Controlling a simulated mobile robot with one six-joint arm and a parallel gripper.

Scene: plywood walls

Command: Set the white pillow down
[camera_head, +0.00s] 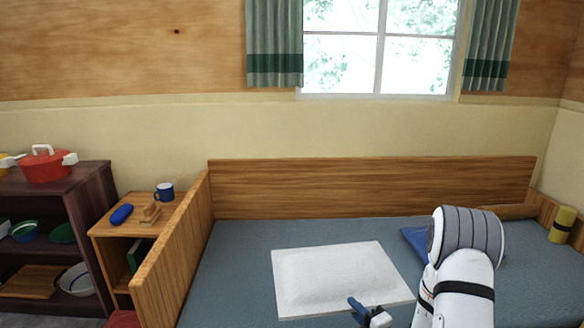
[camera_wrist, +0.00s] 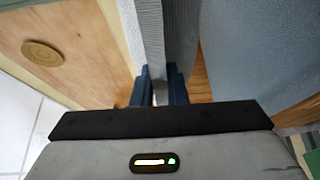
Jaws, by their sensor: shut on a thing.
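The white pillow (camera_head: 330,278) is a flat rectangle over the grey-blue mattress (camera_head: 235,265) in the head view. It looks about level; I cannot tell whether it rests on the mattress or is held just above it. My gripper (camera_head: 362,308) is at the pillow's near edge, right of its middle, and is shut on it. In the wrist view, the blue fingers (camera_wrist: 160,88) close on a pale, textured strip (camera_wrist: 150,35), the pillow seen edge-on. The fingertips are partly hidden.
The bed has a wooden back board (camera_head: 370,188) and a left end board (camera_head: 175,245). A blue item (camera_head: 415,240) lies right of the pillow, partly behind my arm. A yellow cylinder (camera_head: 562,225) stands at the far right. A side table (camera_head: 118,232) holds a blue mug (camera_head: 165,192).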

